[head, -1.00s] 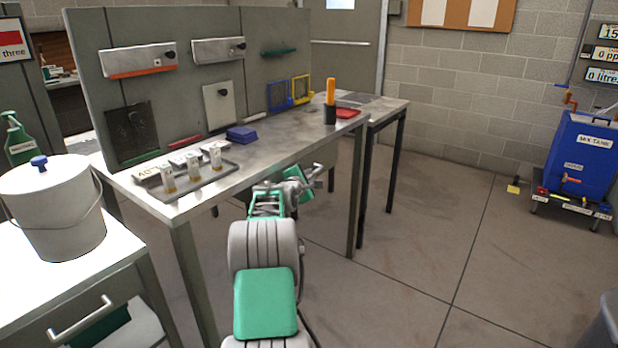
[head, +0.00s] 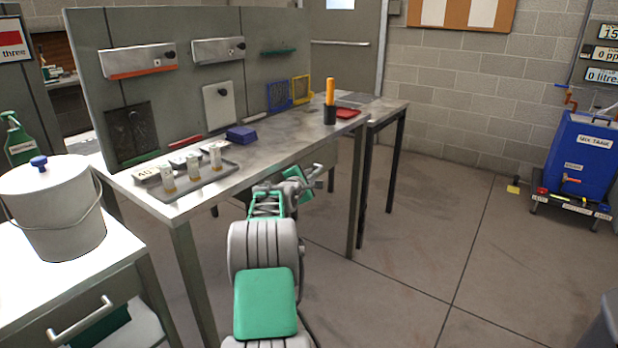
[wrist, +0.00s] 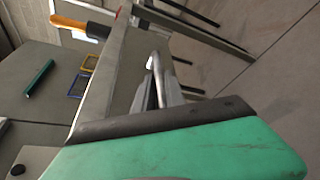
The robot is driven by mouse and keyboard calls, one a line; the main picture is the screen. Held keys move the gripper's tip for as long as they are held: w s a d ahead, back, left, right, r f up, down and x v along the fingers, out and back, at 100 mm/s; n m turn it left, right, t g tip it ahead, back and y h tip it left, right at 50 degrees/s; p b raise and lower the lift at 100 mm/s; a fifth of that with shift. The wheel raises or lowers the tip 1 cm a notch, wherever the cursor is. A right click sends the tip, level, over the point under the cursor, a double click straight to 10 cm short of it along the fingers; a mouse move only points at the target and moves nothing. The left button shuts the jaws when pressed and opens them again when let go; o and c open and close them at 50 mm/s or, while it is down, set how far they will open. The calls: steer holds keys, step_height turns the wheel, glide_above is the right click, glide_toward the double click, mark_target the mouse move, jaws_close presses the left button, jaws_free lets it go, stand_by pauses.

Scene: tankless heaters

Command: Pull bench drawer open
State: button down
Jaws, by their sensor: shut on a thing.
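The grey metal bench (head: 290,150) stands in the middle of the head view. How far the drawer stands out cannot be told.
On the bench are a tray (head: 205,178) with small vials, a blue box (head: 241,133) and an orange-handled tool (head: 330,95). A white bucket (head: 52,208) stands on a side cabinet at left.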

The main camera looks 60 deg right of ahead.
steer(key=shift+f, duration=0.1)
stand_by(0.4)
steer(key=s+a, duration=0.2)
steer(key=s, duration=1.2)
steer(key=s+a, duration=0.2)
steer(key=s, duration=1.2)
steer(key=shift+s+a+b, duration=0.25)
steer(key=shift+a+b, duration=0.05)
steer(key=shift+b, duration=0.1)
steer(key=c, duration=1.7)
jaws_free()
steer(key=p+v, duration=0.1)
steer(key=v, duration=0.6)
steer(key=shift+a, duration=0.35)
